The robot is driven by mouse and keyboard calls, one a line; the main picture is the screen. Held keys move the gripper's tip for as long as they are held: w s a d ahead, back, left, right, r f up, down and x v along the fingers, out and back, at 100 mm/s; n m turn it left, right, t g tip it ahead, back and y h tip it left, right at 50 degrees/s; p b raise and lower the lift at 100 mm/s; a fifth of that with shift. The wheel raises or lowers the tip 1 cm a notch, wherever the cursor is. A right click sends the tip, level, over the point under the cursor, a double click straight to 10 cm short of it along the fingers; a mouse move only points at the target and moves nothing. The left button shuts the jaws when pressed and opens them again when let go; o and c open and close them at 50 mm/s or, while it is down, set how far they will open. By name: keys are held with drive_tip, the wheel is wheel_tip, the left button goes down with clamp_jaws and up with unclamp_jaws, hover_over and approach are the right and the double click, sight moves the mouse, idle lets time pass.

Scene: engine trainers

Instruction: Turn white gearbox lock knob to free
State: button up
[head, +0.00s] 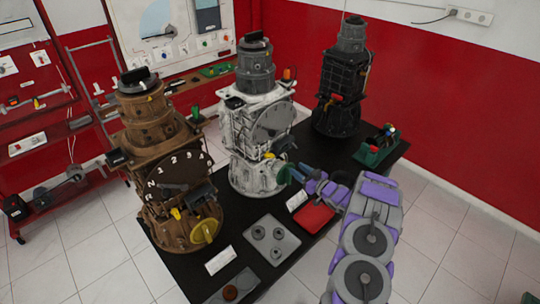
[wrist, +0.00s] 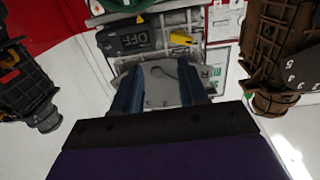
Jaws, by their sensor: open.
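The white gearbox (head: 240,130) stands mid-table with a grey dial on its front. A small yellow knob (head: 269,155) sits below the dial; I take it for the lock knob. In the wrist view, which looks upside down, the yellow knob (wrist: 182,38) lies beside a dark box marked OFF (wrist: 137,40). My gripper (head: 290,174) is at the lower right of the white gearbox. In the wrist view my gripper (wrist: 160,80) has two blue fingers apart, with the dial plate seen between them. The knob is beyond the fingertips, not between them. Contact with the gearbox cannot be told.
A bronze gearbox (head: 160,140) stands left and a black gearbox (head: 342,85) at the back right of the black table. A grey plate with round parts (head: 272,240), a red tray (head: 311,217) and a green holder (head: 376,150) also lie on it. Tiled floor is clear at right.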

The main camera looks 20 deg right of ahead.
drive_tip(key=p+v, duration=0.1)
drive_tip(key=v, duration=0.6)
drive_tip(key=shift+d+p, duration=0.25)
drive_tip(key=shift+p, duration=0.15)
drive_tip(key=shift+s, duration=0.1)
idle(0.4)
drive_tip(key=v, duration=1.7)
drive_tip(key=shift+s+d, duration=0.15)
drive_tip(key=shift+f, duration=0.1)
